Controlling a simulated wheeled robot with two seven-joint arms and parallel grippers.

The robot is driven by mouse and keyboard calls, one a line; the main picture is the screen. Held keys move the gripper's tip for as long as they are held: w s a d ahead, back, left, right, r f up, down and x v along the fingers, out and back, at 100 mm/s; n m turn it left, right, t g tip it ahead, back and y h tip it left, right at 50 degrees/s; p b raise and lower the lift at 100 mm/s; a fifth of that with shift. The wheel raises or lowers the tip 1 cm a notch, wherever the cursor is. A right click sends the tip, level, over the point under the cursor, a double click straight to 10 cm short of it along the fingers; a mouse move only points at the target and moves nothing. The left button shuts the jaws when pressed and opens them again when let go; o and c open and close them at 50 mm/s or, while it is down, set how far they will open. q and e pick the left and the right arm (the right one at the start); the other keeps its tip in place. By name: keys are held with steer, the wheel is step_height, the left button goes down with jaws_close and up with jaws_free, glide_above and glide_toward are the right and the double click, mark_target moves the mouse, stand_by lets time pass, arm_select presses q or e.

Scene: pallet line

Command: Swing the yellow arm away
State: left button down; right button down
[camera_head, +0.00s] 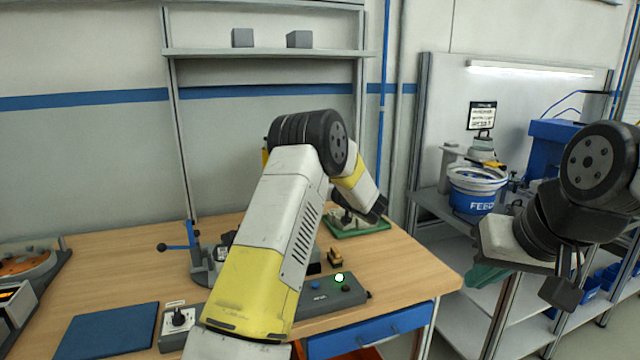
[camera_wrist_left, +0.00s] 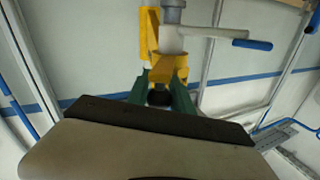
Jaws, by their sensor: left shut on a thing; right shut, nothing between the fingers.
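The yellow arm (camera_wrist_left: 150,35) shows in the left wrist view, beside a grey post, with a yellow block and a dark round end at its near side. My left gripper (camera_wrist_left: 160,95) has its green fingers on either side of that dark end and is shut on it. In the head view my left forearm reaches over the bench and its gripper is hidden. The yellow arm cannot be made out clearly there. My right gripper (camera_head: 488,275), with green fingertips, is shut and empty at the right, away from the bench.
On the wooden bench (camera_head: 120,265) are a blue mat (camera_head: 108,331), a grey button box (camera_head: 325,298), a blue-handled fixture (camera_head: 190,243) and a green board (camera_head: 362,227). A blue-banded feeder bowl (camera_head: 474,195) stands at the right. A lever with a blue grip (camera_wrist_left: 253,44) is close to the left gripper.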

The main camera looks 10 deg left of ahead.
arm_select(q)
steer(key=shift+w+d+r, duration=0.2)
steer(key=shift+d, duration=0.05)
steer(key=c, duration=1.1)
jaws_free()
steer(key=shift+w+f, duration=0.1)
steer(key=shift+w, duration=0.05)
steer(key=shift+c, duration=0.2)
steer(key=v, duration=0.8)
